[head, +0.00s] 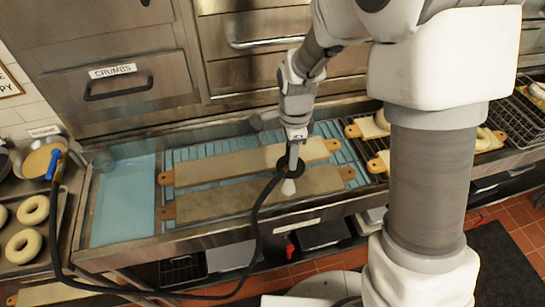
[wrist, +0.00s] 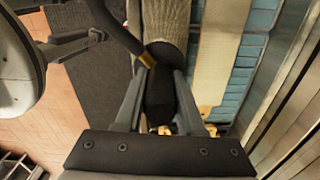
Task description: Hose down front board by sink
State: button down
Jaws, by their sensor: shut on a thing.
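The front board (head: 225,201), a long board with a grey-brown, fabric-like top and orange end tabs, lies on the blue rack (head: 350,158) beside the sink. In the wrist view it (wrist: 168,22) is partly hidden by what I hold. My gripper (head: 291,160) is above the board's right half, shut on the black hose nozzle (wrist: 160,85). The nozzle's pale tip (head: 289,187) points down over the front board; I cannot tell whether it touches. I see no clear water stream. The black hose (head: 253,225) loops left towards a blue-handled valve (head: 56,163).
The back board (head: 230,165) lies parallel behind. The blue-bottomed sink basin (head: 122,200) is at left. Bagels (head: 24,245) and a pot (head: 40,160) stand far left. More boards with bagels (head: 375,126) lie on a dark rack at right. Steel drawers (head: 120,88) rise behind.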

jog(key=w+d, duration=0.4)
jog(key=d, duration=0.9)
jog(key=s+a+p, duration=0.1)
jog(key=s+a, duration=0.5)
jog(key=a, duration=1.4)
jog(key=s+a+p, duration=0.2)
jog(key=s+a, duration=0.4)
jog(key=a, duration=1.3)
jog(key=s+a+p, duration=0.2)
jog(key=s+a, duration=0.5)
jog(key=a, duration=1.3)
jog(key=shift+a, duration=0.35)
